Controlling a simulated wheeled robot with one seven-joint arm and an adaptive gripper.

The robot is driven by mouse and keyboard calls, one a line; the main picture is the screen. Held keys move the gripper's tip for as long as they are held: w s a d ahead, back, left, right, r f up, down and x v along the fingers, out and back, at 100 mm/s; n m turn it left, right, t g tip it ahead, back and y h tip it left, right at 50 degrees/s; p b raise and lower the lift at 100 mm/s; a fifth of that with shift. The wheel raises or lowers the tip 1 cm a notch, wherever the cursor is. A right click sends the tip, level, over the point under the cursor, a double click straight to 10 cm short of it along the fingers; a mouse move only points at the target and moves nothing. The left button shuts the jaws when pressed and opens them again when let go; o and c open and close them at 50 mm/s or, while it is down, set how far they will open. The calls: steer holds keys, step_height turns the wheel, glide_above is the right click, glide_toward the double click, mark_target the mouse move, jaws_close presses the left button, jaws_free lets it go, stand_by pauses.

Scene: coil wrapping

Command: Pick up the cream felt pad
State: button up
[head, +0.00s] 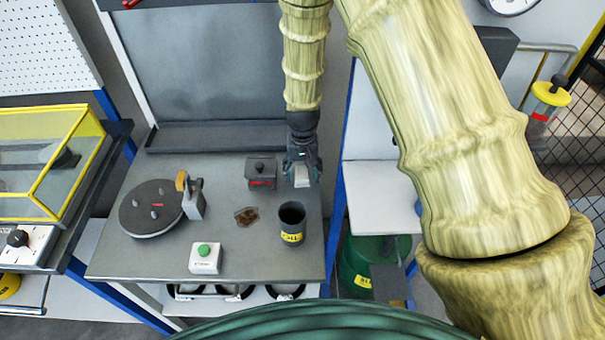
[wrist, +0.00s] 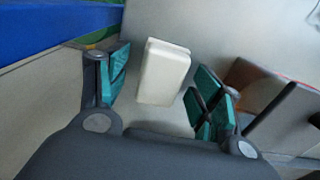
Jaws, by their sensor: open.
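The cream felt pad (head: 302,177) is a small pale block on the grey worktable (head: 140,262), near its right edge and partly hidden by my gripper (head: 303,165). In the wrist view the pad (wrist: 162,75) shows as a cream rectangle with a lighter top, slightly tilted in the picture. My gripper (wrist: 160,66) is open, with one teal-padded finger to the left of the pad and one to the right. Gaps show between the pad and both fingers. I cannot tell how far the fingertips are above the table.
A dark lidded box (head: 261,172) stands just left of my gripper. A dark cup with a yellow label (head: 292,224) stands in front. A brown heap (head: 246,216), a white box with a green button (head: 205,258) and a round turntable (head: 150,210) lie farther left.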

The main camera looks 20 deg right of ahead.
mark_target(302, 172)
steer(key=shift+c, duration=0.2)
steer(key=c, duration=1.1)
steer(key=shift+r+b, duration=1.5)
steer(key=shift+r, duration=3.45)
